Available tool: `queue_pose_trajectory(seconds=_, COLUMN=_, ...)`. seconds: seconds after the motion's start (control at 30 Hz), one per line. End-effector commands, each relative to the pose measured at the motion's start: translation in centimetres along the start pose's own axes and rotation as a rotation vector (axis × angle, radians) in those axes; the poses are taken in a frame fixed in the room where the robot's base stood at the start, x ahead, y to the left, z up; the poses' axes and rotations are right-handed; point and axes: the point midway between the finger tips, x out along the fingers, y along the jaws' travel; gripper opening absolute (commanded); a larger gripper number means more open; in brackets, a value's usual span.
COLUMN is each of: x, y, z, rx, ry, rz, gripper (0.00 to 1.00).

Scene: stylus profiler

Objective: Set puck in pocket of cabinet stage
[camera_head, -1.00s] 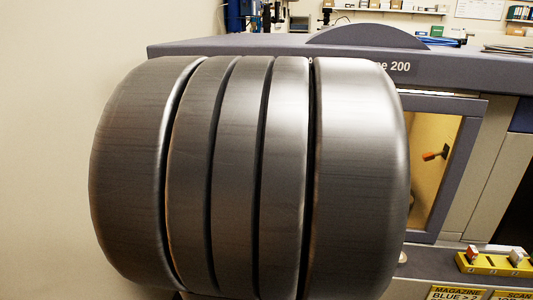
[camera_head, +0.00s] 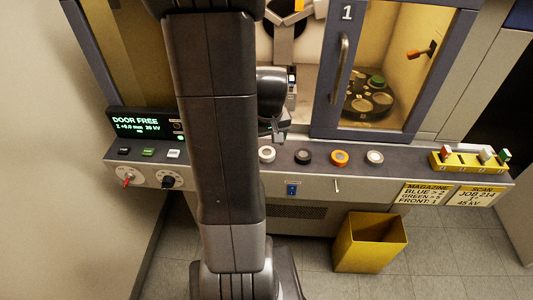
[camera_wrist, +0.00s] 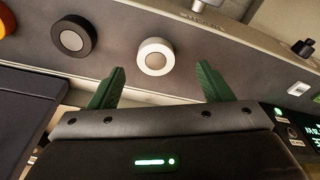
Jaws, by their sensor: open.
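A row of round pucks lies on the cabinet's front ledge: a white one (camera_head: 267,154), a black-rimmed one (camera_head: 303,157), an orange one (camera_head: 339,158) and a pale one (camera_head: 375,157). My gripper (camera_head: 278,133) is open and empty over the ledge, close to the leftmost white puck. In the wrist view that white puck (camera_wrist: 154,57) shows between and just beyond the spread green fingertips (camera_wrist: 160,70). The dark round stage (camera_head: 369,101), with several round places and a green piece (camera_head: 376,81) on it, shows through the window of door 1 (camera_head: 322,75).
The door has a vertical handle (camera_head: 342,68); an opening into the cabinet shows to its left. A yellow magazine (camera_head: 468,162) with coloured blocks is at the ledge's right. A display (camera_head: 145,122) reads DOOR FREE. A yellow bin (camera_head: 369,242) stands on the floor.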

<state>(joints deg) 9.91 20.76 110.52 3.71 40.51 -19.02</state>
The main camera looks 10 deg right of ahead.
Motion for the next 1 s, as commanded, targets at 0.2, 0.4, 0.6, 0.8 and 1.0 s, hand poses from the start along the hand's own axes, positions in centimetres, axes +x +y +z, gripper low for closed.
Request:
queue_pose_trajectory(seconds=0.2, x=1.6, y=0.3, z=-0.3, rx=0.001, ry=-0.005, rz=-0.002, gripper=0.72)
queue_pose_trajectory(seconds=0.4, x=3.9, y=0.6, z=-0.7, rx=0.0, ry=-0.004, rz=-0.002, gripper=0.72)
queue_pose_trajectory(seconds=0.6, x=5.1, y=0.6, z=-0.7, rx=0.0, ry=-0.002, rz=-0.001, gripper=0.72)
queue_pose_trajectory(seconds=0.8, x=5.2, y=0.6, z=-0.7, rx=0.0, ry=0.0, rz=0.0, gripper=0.72)
queue_pose_trajectory(seconds=1.0, x=5.2, y=0.6, z=-0.7, rx=0.0, ry=0.0, rz=0.0, gripper=0.43)
